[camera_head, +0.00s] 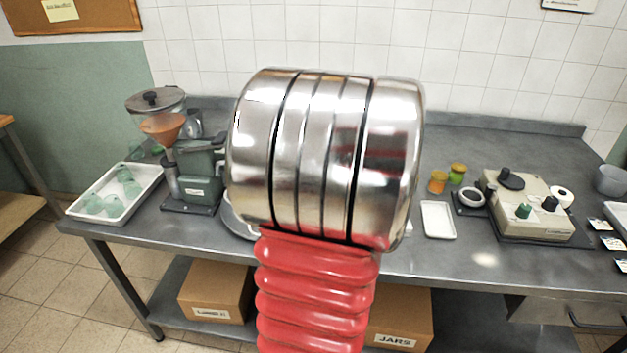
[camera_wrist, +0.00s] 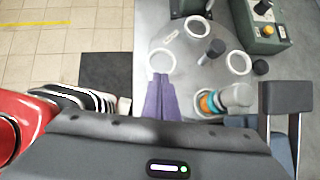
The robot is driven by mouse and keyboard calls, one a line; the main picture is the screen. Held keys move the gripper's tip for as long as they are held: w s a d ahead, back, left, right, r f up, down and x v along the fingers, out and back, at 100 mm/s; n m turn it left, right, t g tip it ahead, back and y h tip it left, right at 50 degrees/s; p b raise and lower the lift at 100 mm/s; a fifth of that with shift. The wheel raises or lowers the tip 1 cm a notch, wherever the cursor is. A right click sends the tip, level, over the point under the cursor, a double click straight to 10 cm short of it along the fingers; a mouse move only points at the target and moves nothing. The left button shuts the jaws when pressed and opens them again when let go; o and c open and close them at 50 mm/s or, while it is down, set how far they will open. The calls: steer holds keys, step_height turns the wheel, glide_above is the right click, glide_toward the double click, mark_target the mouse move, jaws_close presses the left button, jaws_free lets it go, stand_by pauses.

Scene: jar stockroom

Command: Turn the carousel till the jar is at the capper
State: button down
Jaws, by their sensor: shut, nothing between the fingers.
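In the wrist view the carousel is a pale round plate (camera_wrist: 183,72) with several white ring-shaped seats (camera_wrist: 238,62) and a short dark post (camera_wrist: 215,46) near its middle. My gripper (camera_wrist: 161,76) has purple fingers, shut and empty, with tips over or beside the left ring seat; I cannot tell if they touch it. An orange and teal item (camera_wrist: 208,102), perhaps the jar, is at the lower right of the plate, beside a grey cylinder (camera_wrist: 236,96) that partly hides it. In the head view my arm hides nearly all the carousel; only a rim (camera_head: 236,222) shows.
In the head view a green machine with a hopper (camera_head: 190,172) stands left, beside a white tray (camera_head: 83,211) of greenish jars. A beige box with knobs (camera_head: 530,205) and a small white tray (camera_head: 438,220) are right. Cardboard boxes (camera_head: 215,291) sit below the bench.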

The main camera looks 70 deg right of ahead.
steer(key=v, duration=0.7)
steer(key=shift+s+a+r, duration=0.25)
stand_by(0.3)
